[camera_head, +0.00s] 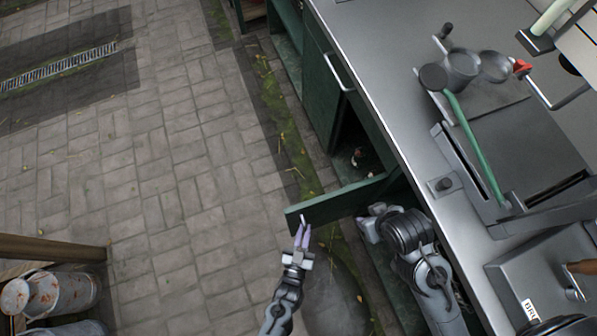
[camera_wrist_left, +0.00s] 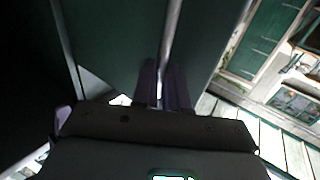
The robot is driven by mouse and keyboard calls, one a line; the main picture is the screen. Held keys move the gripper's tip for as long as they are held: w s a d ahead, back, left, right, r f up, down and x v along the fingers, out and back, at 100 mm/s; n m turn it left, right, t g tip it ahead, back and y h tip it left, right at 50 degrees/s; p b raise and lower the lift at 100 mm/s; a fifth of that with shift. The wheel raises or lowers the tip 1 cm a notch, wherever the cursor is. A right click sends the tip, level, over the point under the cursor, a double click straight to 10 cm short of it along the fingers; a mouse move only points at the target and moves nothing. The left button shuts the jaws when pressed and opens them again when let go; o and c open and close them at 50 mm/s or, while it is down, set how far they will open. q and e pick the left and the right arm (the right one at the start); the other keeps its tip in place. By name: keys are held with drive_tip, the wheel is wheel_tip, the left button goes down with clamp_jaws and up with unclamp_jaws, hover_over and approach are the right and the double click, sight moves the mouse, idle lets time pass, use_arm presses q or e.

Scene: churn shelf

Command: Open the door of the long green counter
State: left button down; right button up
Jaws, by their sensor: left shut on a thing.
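The long green counter (camera_head: 322,68) has a grey metal top and stands along the right side of the head view. Its green door (camera_head: 335,203) is swung out, sticking out over the paving, and the dark inside shows behind it. My left gripper (camera_head: 302,232) is at the door's outer end, shut on the door handle. The left wrist view shows the metal handle bar (camera_wrist_left: 171,42) running between the fingers (camera_wrist_left: 162,85), against the green door panel (camera_wrist_left: 110,45). My right gripper (camera_head: 368,228) is beside the counter opening, close behind the door; its fingers are too unclear to read.
A second closed door with a metal handle (camera_head: 338,72) is farther along the counter. Pans (camera_head: 462,68) and a green-handled tool (camera_head: 475,145) lie on top. Metal churns (camera_head: 62,292) stand at lower left.

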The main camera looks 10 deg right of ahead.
use_arm(q)
drive_tip(key=shift+s+d+f, duration=0.1)
drive_tip(key=shift+s+d, duration=0.1)
drive_tip(key=shift+d, duration=0.15)
drive_tip(key=c, duration=1.5)
unclamp_jaws()
drive_tip(key=shift+d, duration=0.1)
drive_tip(key=o, duration=0.3)
drive_tip(key=shift+w+d, duration=0.15)
drive_tip(key=shift+d, duration=0.4)
drive_tip(key=shift+o, duration=0.2)
drive_tip(key=shift+w+a, duration=0.1)
drive_tip(key=shift+a, duration=0.2)
use_arm(e)
drive_tip(key=shift+w+d+r, duration=0.1)
drive_tip(key=shift+w+d, duration=0.05)
drive_tip(key=shift+d, duration=0.3)
use_arm(q)
drive_tip(key=p+v, duration=0.2)
drive_tip(key=v, duration=0.9)
use_arm(e)
wheel_tip(320, 180, up, 2)
drive_tip(key=shift+r, duration=0.1)
